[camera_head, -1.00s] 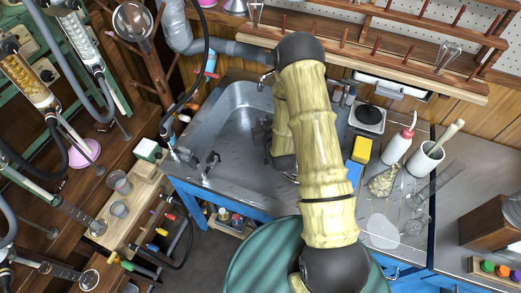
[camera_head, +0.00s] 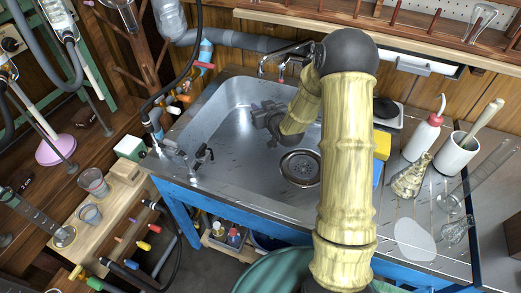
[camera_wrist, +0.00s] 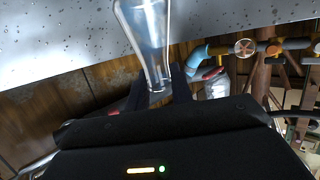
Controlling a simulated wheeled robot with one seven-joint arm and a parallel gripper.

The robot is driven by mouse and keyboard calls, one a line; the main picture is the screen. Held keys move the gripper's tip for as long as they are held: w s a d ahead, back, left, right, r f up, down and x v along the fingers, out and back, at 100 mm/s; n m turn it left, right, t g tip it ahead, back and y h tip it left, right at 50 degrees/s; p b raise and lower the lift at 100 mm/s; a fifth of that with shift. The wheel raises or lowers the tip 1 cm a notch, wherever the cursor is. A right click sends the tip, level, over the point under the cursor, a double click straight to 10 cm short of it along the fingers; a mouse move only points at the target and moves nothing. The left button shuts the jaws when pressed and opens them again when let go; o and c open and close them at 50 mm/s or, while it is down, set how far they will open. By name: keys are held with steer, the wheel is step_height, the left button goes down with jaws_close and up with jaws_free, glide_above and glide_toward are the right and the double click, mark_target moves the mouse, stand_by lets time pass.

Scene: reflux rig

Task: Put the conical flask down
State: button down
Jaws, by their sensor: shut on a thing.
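My gripper (camera_head: 262,115) is over the sink basin, and its jaws show in the wrist view (camera_wrist: 158,90). The jaws are shut on the narrow neck of the clear glass conical flask (camera_wrist: 147,35). In the wrist view the flask widens away from the jaws and runs out of the top of the picture. I see no liquid in its visible part. In the head view I cannot make out the held flask against the basin. Whether it touches anything is not visible.
The steel sink (camera_head: 225,120) has a round drain (camera_head: 300,168), bare in view. Small taps (camera_head: 204,155) edge the basin's left.

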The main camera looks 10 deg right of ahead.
steer(key=shift+f+b, duration=0.6)
steer(key=shift+f, duration=2.45)
steer(key=shift+f+b, duration=0.45)
steer(key=shift+f, duration=1.45)
steer(key=shift+f, duration=0.2)
steer(key=c, duration=1.2)
jaws_free()
steer(key=shift+c, duration=0.2)
steer(key=shift+r, duration=0.1)
